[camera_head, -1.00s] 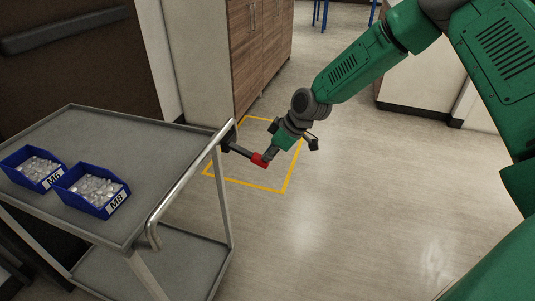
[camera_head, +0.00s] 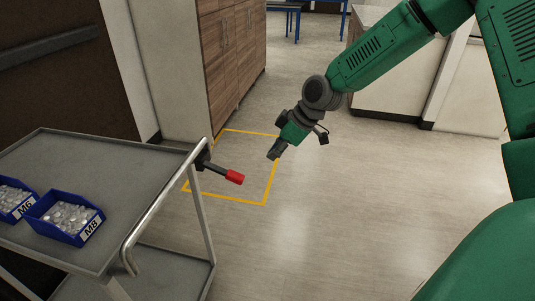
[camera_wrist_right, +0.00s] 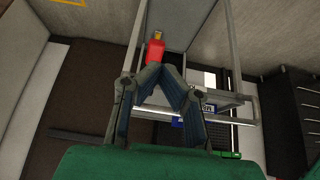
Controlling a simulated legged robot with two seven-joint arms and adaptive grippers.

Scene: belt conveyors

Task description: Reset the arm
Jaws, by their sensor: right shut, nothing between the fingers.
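My right gripper (camera_head: 274,153) is shut and empty, in the air over the floor to the right of the cart. In the right wrist view its two fingers (camera_wrist_right: 162,70) meet at the tips, just below a red grip (camera_wrist_right: 155,51). In the head view the red grip (camera_head: 235,177) ends a black bar that sticks out from the corner of the grey cart (camera_head: 135,165). A visible gap separates my right gripper from the red grip. My left gripper is not in view.
Two blue bins of small pale parts, marked M6 (camera_head: 13,202) and M8 (camera_head: 64,218), stand on the cart. A wooden cabinet (camera_head: 232,60) stands behind. A yellow floor outline (camera_head: 235,200) lies below my gripper. The floor right of the cart is clear.

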